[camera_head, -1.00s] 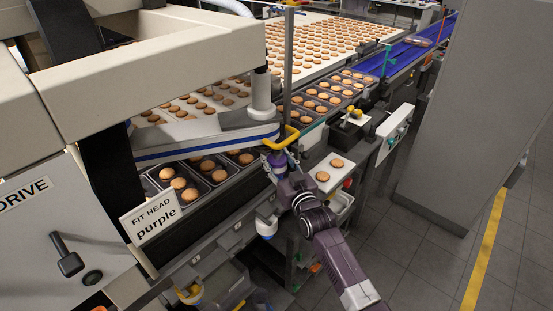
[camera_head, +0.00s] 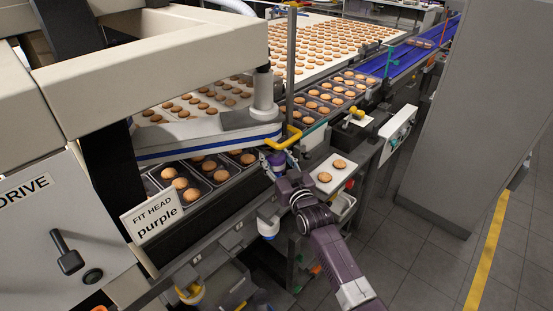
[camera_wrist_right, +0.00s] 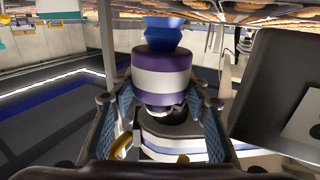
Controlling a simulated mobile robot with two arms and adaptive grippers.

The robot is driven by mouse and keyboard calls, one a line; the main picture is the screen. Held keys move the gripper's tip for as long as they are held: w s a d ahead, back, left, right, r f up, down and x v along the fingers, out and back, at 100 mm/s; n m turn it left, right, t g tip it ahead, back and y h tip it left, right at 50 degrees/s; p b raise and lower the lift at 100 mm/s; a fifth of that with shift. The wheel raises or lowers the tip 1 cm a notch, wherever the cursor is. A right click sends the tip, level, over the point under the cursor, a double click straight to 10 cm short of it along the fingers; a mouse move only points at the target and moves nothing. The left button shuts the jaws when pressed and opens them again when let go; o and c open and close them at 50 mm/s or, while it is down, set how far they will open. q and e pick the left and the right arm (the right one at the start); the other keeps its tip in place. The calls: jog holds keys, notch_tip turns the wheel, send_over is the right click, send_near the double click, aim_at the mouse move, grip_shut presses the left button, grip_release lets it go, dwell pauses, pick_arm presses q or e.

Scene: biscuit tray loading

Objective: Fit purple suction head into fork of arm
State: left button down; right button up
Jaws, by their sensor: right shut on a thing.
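The purple suction head (camera_wrist_right: 160,78) is a purple and white cylinder with a blue bellows, held between the fingers of my right gripper (camera_wrist_right: 160,112). In the head view the head (camera_head: 276,160) shows small at the tip of my right gripper (camera_head: 277,168), just below the yellow loop (camera_head: 283,139) at the end of the machine arm (camera_head: 205,142). That arm is grey-white with a blue stripe. In the right wrist view a white, blue-striped part with a dark recess (camera_wrist_right: 172,127) lies close to the head; I cannot tell whether they touch. My left gripper is out of view.
A sign (camera_head: 152,216) reads "FIT HEAD purple". A blue and white head (camera_head: 268,228) hangs below the conveyor edge. A white plate (camera_head: 327,178) with two biscuits is right of my gripper. An upright post (camera_head: 291,60) stands close behind. Grey floor is clear at right.

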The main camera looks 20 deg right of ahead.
pick_arm(q)
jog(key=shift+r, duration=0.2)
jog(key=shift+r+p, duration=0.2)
jog(key=shift+p, duration=0.2)
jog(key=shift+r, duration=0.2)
dwell(2.3)
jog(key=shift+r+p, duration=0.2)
jog(key=shift+p, duration=0.2)
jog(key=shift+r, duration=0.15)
dwell(2.2)
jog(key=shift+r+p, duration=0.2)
jog(key=shift+p, duration=0.1)
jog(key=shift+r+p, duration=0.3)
dwell(1.6)
